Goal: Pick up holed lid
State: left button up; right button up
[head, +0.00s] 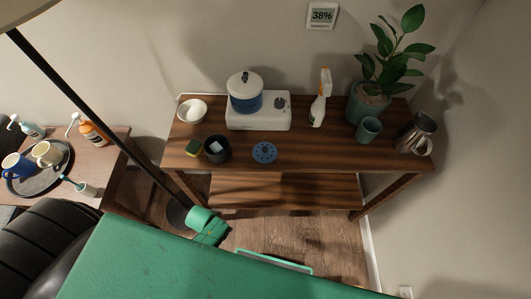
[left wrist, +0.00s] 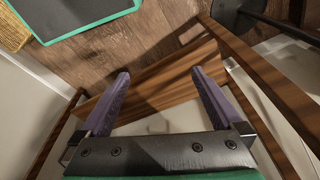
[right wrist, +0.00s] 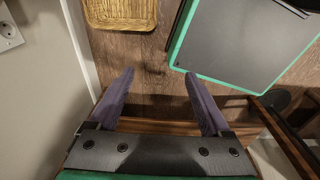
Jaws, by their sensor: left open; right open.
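The holed lid (head: 264,152) is a round blue disc with small holes. It lies flat near the front edge of the wooden table (head: 330,152), to the right of a dark cup. My left gripper (left wrist: 160,78) is open, with nothing between its purple fingers in the left wrist view. My right gripper (right wrist: 160,75) is open and empty in the right wrist view. Both wrist views look down past wooden parts to the floor, and the lid shows in neither. I cannot make out either gripper's fingers in the head view.
Behind are a white bowl (head: 192,111), a white appliance (head: 258,118) with a blue lidded pot (head: 245,97), and a spray bottle (head: 318,108). A green cup (head: 368,129), plant pot (head: 367,106) and metal pitcher (head: 416,134) stand right.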

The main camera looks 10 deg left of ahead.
pick_arm(q)
jog(key=w+d+r+t+b, duration=0.15)
jog(key=w+r, duration=0.25)
jog(key=r, duration=0.7)
jog(key=w+d+r+b, duration=0.2)
jog(key=w+r, duration=0.3)
jog(key=r, duration=0.6)
jog(key=w+d+r+n+g+h, duration=0.1)
jog(key=w+d+r+n+h, duration=0.1)
jog(key=w+d+r+n, duration=0.3)
jog(key=w+d+r+g+h, duration=0.1)
jog(key=w+d+r, duration=0.25)
jog(key=d, duration=0.45)
jog(key=n+g+y, duration=0.2)
jog(key=n+y, duration=0.1)
jog(key=n, duration=0.6)
send_near(265, 149)
jog(key=shift+t, duration=0.25)
notch_tip(265, 149, down, 9)
jog(key=shift+f+p, duration=0.2)
jog(key=shift+p, duration=0.45)
jog(key=shift+s, duration=0.25)
grip_shut()
pick_arm(e)
jog(key=f, duration=0.1)
jog(key=d+f, duration=0.1)
jog(key=shift+s+d+f, duration=0.1)
jog(key=shift+f, duration=0.25)
